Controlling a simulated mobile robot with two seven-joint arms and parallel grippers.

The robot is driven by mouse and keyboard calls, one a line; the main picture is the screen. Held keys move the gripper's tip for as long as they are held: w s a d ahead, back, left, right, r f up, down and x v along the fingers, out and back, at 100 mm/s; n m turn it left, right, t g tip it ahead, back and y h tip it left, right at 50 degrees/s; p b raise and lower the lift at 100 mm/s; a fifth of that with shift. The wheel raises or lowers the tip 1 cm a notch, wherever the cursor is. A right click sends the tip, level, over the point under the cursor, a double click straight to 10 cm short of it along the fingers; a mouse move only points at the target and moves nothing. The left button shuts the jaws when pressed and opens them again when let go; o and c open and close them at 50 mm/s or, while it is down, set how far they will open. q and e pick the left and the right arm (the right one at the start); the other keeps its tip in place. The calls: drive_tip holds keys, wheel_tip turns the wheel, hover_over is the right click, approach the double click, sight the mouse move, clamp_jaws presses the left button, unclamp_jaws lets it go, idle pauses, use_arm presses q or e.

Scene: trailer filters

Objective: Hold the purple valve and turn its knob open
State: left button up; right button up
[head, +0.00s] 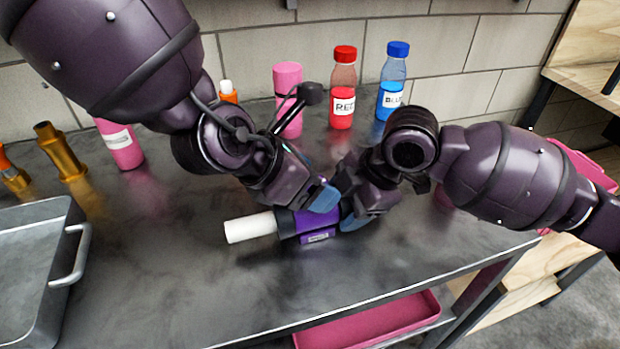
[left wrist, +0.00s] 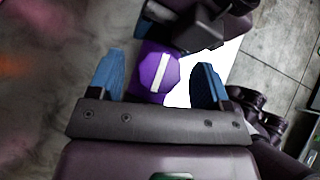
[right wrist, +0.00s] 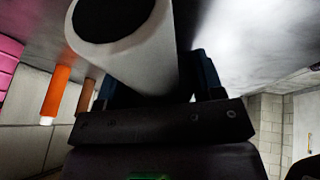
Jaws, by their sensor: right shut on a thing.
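The purple valve (head: 314,222) is held close to the metal table top, with its white tube (head: 250,227) pointing left. My right gripper (head: 345,212) is shut on the valve from the right. The white tube with its dark open end fills much of the right wrist view (right wrist: 135,50). My left gripper (head: 320,200) is at the valve from above and behind. In the left wrist view, the purple knob (left wrist: 157,72) with a white stripe sits between its blue fingers, which are apart with gaps beside the knob. The grippers partly hide the valve in the head view.
A red bottle (head: 343,90), a blue bottle (head: 393,85) and a pink bottle (head: 288,100) stand along the back. A grey tray (head: 70,215) with a handle is at the left. A pink tray (head: 375,318) lies below. The front table area is clear.

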use_arm(q)
drive_tip(key=shift+v, duration=3.8)
drive_tip(key=shift+d, duration=0.1)
use_arm(e)
drive_tip(key=o, duration=1.2)
